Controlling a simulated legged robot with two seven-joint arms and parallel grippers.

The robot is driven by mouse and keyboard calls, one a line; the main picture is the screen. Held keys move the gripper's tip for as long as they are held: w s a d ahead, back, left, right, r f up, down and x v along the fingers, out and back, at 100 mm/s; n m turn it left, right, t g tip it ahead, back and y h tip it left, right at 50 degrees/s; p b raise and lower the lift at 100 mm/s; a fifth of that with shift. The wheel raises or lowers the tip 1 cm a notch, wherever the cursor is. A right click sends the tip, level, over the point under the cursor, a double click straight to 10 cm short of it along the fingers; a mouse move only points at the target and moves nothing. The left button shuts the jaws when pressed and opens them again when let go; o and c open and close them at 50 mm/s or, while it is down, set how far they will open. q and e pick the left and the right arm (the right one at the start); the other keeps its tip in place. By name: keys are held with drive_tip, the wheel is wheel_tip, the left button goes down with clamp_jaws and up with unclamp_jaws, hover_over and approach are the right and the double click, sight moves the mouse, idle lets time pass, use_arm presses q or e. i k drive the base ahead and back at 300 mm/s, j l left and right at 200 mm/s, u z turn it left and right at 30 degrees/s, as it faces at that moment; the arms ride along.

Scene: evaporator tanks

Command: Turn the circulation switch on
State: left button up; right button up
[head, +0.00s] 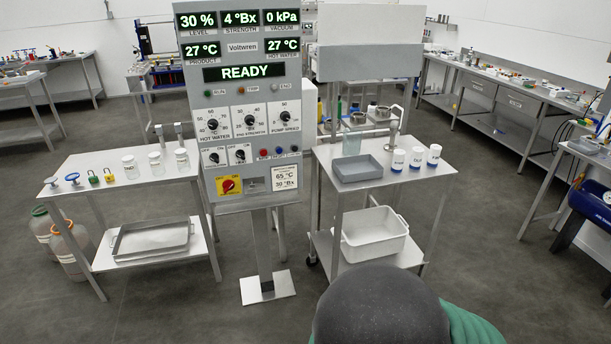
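The grey control panel (250,100) stands upright on a post at centre left, with its display reading READY. Low on its left side are two small black rotary switches, a left one (214,157) and a right one (240,155), each with small OFF and ON marks. Their name labels are too small to read, so I cannot tell which is the circulation switch. Below them is a red rotary switch (228,186) on a yellow plate. Neither of my grippers is in view.
A left table (120,190) holds jars and padlocks. A right table (390,190) holds a grey tray (357,168) and white jars, with a white tub (374,235) below. A dark rounded shape (380,308) fills the bottom centre. Floor before the panel's foot is clear.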

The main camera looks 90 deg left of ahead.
sight(214, 157)
drive_tip(key=u, duration=3.15)
drive_tip(key=i+u, duration=0.35)
drive_tip(key=i, duration=0.35)
drive_tip(key=i+l+u, duration=0.1)
drive_tip(key=i+u, duration=0.25)
drive_tip(key=i, duration=0.35)
drive_tip(key=u, duration=0.55)
